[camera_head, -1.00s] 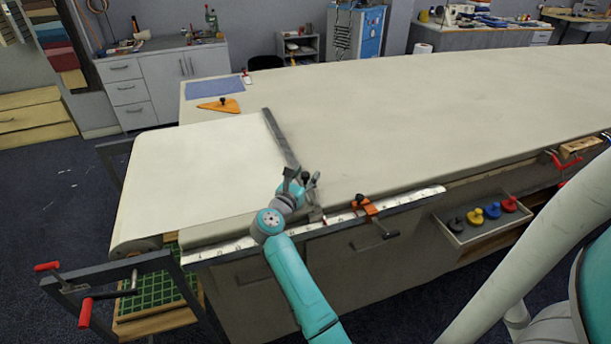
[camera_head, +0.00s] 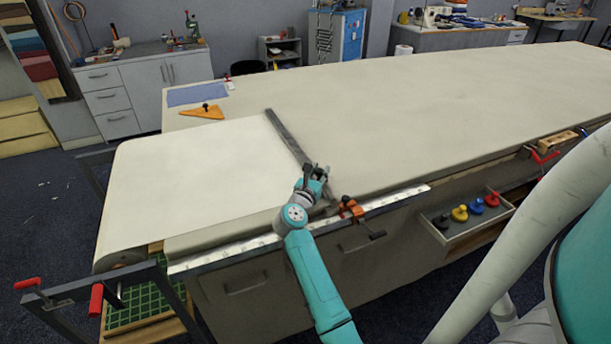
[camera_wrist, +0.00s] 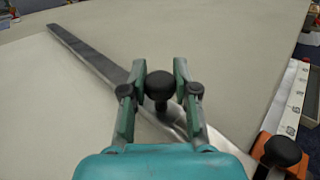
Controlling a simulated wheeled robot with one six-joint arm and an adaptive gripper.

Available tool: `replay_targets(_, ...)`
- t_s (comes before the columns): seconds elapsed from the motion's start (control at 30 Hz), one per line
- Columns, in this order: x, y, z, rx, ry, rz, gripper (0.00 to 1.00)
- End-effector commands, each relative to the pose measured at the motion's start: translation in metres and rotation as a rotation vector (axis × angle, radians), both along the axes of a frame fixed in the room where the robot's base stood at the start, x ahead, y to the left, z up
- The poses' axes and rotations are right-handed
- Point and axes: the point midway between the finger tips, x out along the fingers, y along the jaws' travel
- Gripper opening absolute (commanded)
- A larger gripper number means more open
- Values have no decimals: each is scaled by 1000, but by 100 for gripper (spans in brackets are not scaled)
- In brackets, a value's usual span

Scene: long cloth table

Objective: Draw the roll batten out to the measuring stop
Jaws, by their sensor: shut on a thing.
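The roll batten (camera_head: 283,135) is a dark grey bar lying across the table at the front edge of the pale cloth (camera_head: 190,170). In the wrist view the batten (camera_wrist: 92,57) runs from upper left down under my gripper. My gripper (camera_head: 316,173) is at the batten's near end. In the wrist view its two fingers (camera_wrist: 160,82) are shut on the batten's black knob (camera_wrist: 159,88). The measuring stop (camera_head: 350,208) is an orange clamp with a black knob on the rail, close to the right of the batten's near end. It shows at lower right in the wrist view (camera_wrist: 270,148).
A white measuring rail (camera_head: 225,253) runs along the table's near edge. An orange triangular tool (camera_head: 203,112) and a blue cloth (camera_head: 197,94) lie at the far left. A tray (camera_head: 449,232) of coloured knobs hangs at right. The table right of the batten is clear.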

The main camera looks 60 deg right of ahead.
Motion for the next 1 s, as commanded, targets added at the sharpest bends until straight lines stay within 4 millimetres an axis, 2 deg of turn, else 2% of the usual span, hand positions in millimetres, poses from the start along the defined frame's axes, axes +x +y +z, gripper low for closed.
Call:
replay_targets(0.33,-3,-4,0,0,0,-2,0)
replay_targets(0.37,-3,-4,0,0,0,-2,31)
replay_targets(0.43,-3,-4,0,0,0,-2,49)
replay_targets(0.47,-3,-4,0,0,0,-2,54)
replay_targets(0.8,-3,-1,0,0,0,1,54)
replay_targets(1.0,-6,21,-1,0,1,3,54)
